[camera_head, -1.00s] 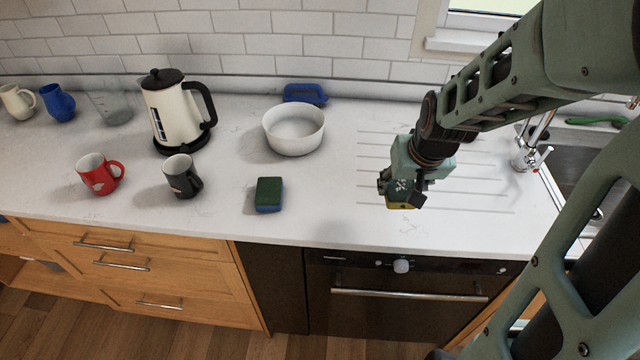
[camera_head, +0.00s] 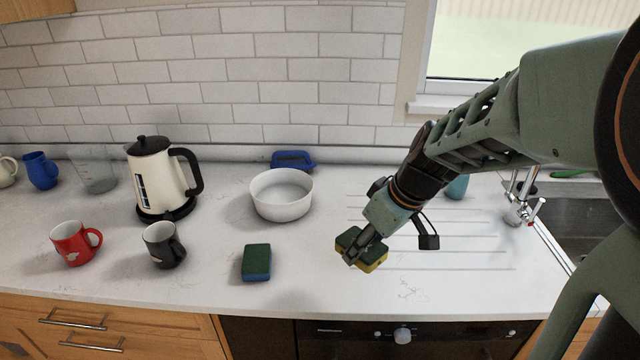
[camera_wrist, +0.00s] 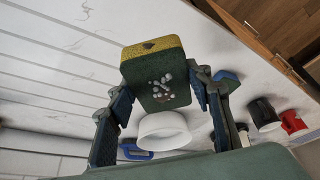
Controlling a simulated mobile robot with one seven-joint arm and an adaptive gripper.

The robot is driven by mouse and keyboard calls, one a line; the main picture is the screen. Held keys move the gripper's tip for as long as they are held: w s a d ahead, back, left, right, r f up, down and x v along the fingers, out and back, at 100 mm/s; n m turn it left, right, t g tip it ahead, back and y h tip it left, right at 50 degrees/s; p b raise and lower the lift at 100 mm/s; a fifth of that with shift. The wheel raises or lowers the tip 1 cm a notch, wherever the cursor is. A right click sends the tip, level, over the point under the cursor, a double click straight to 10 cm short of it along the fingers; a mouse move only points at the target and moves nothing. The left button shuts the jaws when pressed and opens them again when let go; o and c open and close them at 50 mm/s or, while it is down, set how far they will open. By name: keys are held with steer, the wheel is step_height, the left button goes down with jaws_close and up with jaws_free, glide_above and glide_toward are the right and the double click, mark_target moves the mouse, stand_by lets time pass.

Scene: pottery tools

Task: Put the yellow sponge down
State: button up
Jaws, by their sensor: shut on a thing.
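The yellow sponge (camera_head: 372,266) has a dark green top layer and a yellow lower layer. My gripper (camera_head: 356,252) is shut on it, over the right part of the counter near the grooved drainer area. In the wrist view the sponge (camera_wrist: 154,78) sits between the two fingers, its green face with pale specks toward the camera and its yellow edge away. Whether its underside touches the counter I cannot tell for sure. A second sponge, green and blue (camera_head: 256,262), lies on the counter to the left of my gripper.
A white bowl (camera_head: 281,196) stands behind and left of my gripper, with a blue item (camera_head: 292,160) behind it. A kettle (camera_head: 160,182), black mug (camera_head: 162,246) and red mug (camera_head: 74,244) stand further left. The sink (camera_head: 585,225) is at the right. The counter front is clear.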

mark_target(346, 240)
steer(key=a, duration=0.1)
steer(key=w+a+f, duration=0.1)
steer(key=a, duration=0.1)
steer(key=w+a+f, duration=0.1)
steer(key=shift+a, duration=0.15)
steer(key=a+f, duration=0.1)
steer(key=f, duration=0.1)
steer(key=w+a+f, duration=0.1)
steer(key=a, duration=0.1)
steer(key=w+a+f, duration=0.1)
steer(key=f, duration=0.1)
steer(key=shift+w+a+f+b, duration=0.15)
steer(key=shift+w+f+b, duration=0.05)
steer(key=shift+f+b, duration=0.15)
steer(key=x, duration=0.3)
steer(key=shift+s+f, duration=0.2)
steer(key=shift+s, duration=0.1)
steer(key=shift+f, duration=0.25)
steer(key=shift+f, duration=0.15)
steer(key=o, duration=0.7)
